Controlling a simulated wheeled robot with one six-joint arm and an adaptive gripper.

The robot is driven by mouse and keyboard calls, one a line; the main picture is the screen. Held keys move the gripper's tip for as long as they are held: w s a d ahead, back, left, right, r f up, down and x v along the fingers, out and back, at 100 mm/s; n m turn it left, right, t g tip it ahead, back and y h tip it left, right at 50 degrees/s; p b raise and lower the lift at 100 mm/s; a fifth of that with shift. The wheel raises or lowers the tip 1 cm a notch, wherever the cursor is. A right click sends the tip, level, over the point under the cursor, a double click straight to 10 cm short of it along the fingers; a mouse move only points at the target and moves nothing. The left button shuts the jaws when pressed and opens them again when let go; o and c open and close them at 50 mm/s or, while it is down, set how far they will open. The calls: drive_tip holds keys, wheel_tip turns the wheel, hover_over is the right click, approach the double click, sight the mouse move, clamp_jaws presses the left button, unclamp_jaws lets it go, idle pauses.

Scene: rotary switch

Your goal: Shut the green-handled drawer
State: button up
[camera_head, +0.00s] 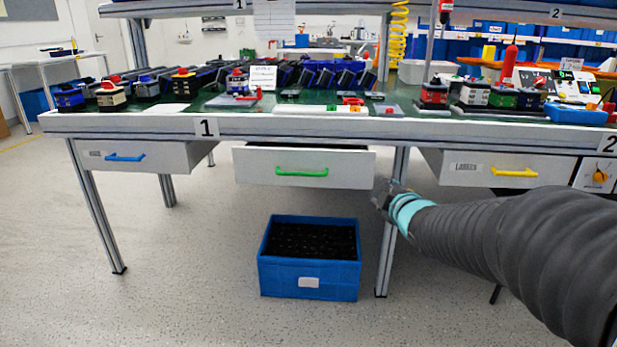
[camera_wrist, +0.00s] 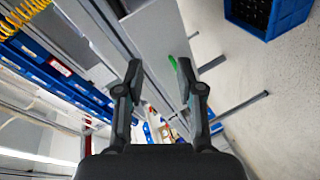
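The drawer (camera_head: 304,168) with the green handle (camera_head: 302,172) hangs under the middle of the workbench. It stands partly open: its front sticks out past the bench edge and a dark gap shows above it. My gripper (camera_head: 382,192) is just right of the drawer front's right end, near the bench leg; I cannot tell whether it touches. In the wrist view my gripper (camera_wrist: 157,68) is open, with its fingers apart and nothing seen between them. A bit of the green handle (camera_wrist: 172,62) shows beside the right-hand fingertip there.
A blue crate (camera_head: 309,285) stands on the floor below the drawer. A blue-handled drawer (camera_head: 136,157) is at the left and a yellow-handled drawer (camera_head: 507,172) at the right. The workbench (camera_head: 330,127) carries many small parts.

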drive_tip(key=w+a+f+n+t+y, duration=0.1)
drive_tip(key=w+a+f+n+y, duration=0.1)
drive_tip(key=w+a+n+y, duration=0.25)
drive_tip(key=n+g+y, duration=0.2)
drive_tip(key=n+y, duration=0.5)
drive_tip(key=n, duration=0.2)
approach(302, 174)
drive_tip(key=shift+m, duration=0.25)
drive_tip(key=x, duration=1)
drive_tip(key=shift+w+f, duration=0.15)
drive_tip(key=shift+w, duration=0.1)
clamp_jaws()
